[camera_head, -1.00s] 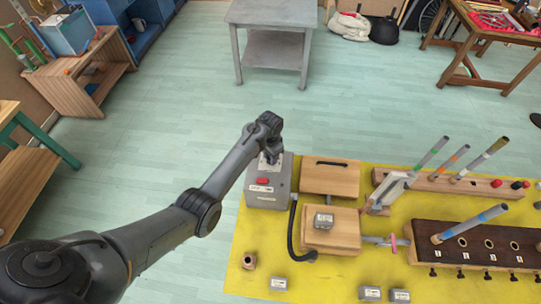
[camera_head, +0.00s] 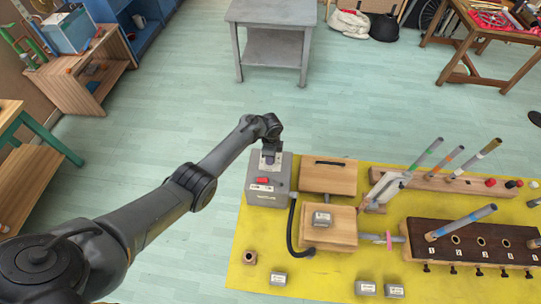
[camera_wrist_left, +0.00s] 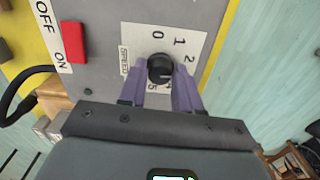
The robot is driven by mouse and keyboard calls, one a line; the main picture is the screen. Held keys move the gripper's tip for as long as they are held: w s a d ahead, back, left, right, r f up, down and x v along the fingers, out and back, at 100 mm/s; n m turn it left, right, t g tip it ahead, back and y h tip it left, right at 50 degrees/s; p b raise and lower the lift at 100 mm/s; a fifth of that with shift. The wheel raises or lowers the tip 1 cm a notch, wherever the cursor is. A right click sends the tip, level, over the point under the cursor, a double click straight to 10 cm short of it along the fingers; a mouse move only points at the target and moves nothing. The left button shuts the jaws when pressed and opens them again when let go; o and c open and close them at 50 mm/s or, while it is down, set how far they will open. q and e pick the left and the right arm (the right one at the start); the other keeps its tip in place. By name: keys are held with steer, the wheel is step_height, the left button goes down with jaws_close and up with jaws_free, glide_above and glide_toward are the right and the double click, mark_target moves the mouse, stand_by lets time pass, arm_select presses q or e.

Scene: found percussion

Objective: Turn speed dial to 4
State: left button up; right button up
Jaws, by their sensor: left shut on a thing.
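The speed dial (camera_wrist_left: 160,68) is a small black round knob on a white scale plate on the grey control box. Its scale shows 0, 1 and 2; a 5 is partly visible, and other numbers are partly hidden by the fingers. I cannot tell which number the knob points to. My left gripper (camera_wrist_left: 160,84) has its two purple fingers on either side of the knob and is shut on it. In the head view the left gripper (camera_head: 269,160) is over the back of the control box (camera_head: 281,187), hiding the dial. My right gripper is not in view.
A red switch (camera_wrist_left: 73,42) with OFF and ON labels sits beside the dial plate. Wooden blocks (camera_head: 328,178), a dark perforated block (camera_head: 470,242) and several small labelled boxes stand on the yellow mat (camera_head: 330,275).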

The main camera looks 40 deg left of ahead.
arm_select(q)
steer(key=m, duration=0.3)
steer(key=shift+m+b, duration=0.3)
steer(key=shift+m, duration=0.1)
steer(key=m+b, duration=0.1)
steer(key=m, duration=0.1)
steer(key=shift+f+m, duration=0.1)
steer(key=shift+m, duration=0.2)
steer(key=m+b, duration=0.2)
steer(key=m, duration=0.2)
steer(key=shift+m+b, duration=0.6)
steer(key=shift+m, duration=0.7)
steer(key=o, duration=1.1)
steer(key=shift+c, duration=0.2)
